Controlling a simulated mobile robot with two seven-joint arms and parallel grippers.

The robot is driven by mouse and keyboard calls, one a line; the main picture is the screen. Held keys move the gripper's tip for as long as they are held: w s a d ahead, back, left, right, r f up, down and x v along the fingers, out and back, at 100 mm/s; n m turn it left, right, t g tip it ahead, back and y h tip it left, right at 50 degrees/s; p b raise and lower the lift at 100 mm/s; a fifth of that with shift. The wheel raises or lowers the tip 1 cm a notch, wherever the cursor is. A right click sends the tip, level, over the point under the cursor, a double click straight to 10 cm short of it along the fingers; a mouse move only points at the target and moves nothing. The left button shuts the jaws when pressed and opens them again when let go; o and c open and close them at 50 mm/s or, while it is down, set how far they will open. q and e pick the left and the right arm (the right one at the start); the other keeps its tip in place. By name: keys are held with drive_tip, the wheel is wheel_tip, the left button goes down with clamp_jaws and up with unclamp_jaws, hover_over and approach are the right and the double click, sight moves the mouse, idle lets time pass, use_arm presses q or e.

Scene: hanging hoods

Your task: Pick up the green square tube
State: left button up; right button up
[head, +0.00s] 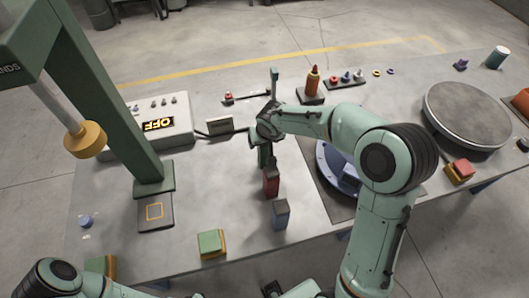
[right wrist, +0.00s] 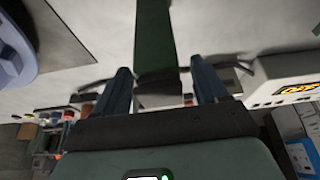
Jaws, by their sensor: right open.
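The green square tube (head: 264,157) stands upright on the bench, at the back of a row with a red block and a blue block. My right gripper (head: 267,138) is at the top of the tube in the head view and hides part of it. In the right wrist view the green tube (right wrist: 155,38) lies between the two fingers of my right gripper (right wrist: 160,70). The fingers are open, with a gap visible on both sides of the tube.
The red block (head: 271,181) and blue block (head: 281,214) stand close in front of the tube. A control box reading OFF (head: 158,125) and a green press frame (head: 110,105) are at left. A blue round fixture (head: 335,165) is at right, partly behind my right arm.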

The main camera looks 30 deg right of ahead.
clamp_jaws()
drive_tip(key=shift+r, duration=0.1)
drive_tip(key=shift+r, duration=0.1)
